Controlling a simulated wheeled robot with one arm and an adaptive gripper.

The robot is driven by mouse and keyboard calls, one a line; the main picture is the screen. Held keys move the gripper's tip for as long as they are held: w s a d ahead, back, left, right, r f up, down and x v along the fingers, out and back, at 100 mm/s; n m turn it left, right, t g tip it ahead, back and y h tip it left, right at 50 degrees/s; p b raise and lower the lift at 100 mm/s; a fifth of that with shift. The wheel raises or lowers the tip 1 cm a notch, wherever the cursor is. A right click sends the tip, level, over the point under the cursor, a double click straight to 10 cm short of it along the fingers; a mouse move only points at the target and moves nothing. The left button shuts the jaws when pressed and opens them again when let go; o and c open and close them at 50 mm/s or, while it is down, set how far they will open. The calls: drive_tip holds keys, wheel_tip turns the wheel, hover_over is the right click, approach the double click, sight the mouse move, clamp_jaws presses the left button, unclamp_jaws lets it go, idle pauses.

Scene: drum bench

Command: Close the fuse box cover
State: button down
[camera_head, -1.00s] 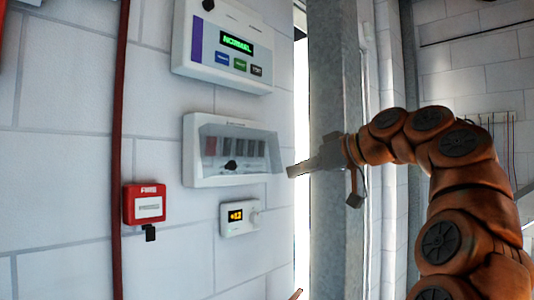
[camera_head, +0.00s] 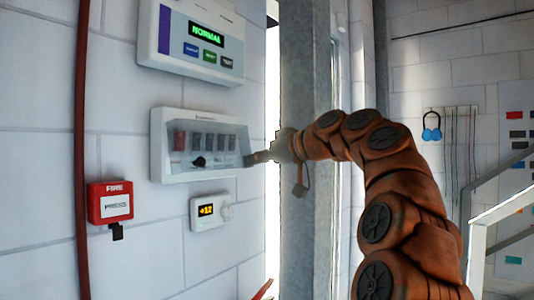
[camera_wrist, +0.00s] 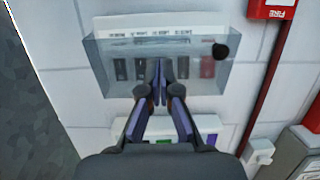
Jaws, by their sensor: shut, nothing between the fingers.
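The fuse box (camera_head: 157,150) is a white case on the wall in the head view, with a row of dark and reddish fuses. Its clear cover (camera_head: 225,158) bears a black knob (camera_head: 199,161) and appears to stand out from the case at its lower edge. My gripper (camera_head: 250,158) is shut and empty at the cover's lower right corner; I cannot tell whether it touches. The wrist view shows the box upside down, with the clear cover (camera_wrist: 110,82) and knob (camera_wrist: 220,52). There the closed fingertips (camera_wrist: 160,65) overlap the middle of the cover.
A panel reading NORMAL (camera_head: 200,70) is above the fuse box. A small thermostat (camera_head: 207,211) is below it, and a red FIRE call point (camera_head: 110,203) is lower left. A red pipe (camera_head: 82,150) runs down the wall. A grey steel post (camera_head: 305,70) stands close behind my gripper.

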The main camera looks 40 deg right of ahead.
sight(225, 168)
drive_tip(key=p+x, duration=0.1)
drive_tip(key=x, duration=0.3)
drive_tip(key=shift+w, duration=0.35)
drive_tip(key=shift+w+a+f+p, duration=0.2)
drive_tip(key=shift+w+p, duration=0.15)
drive_tip(key=shift+w, duration=0.15)
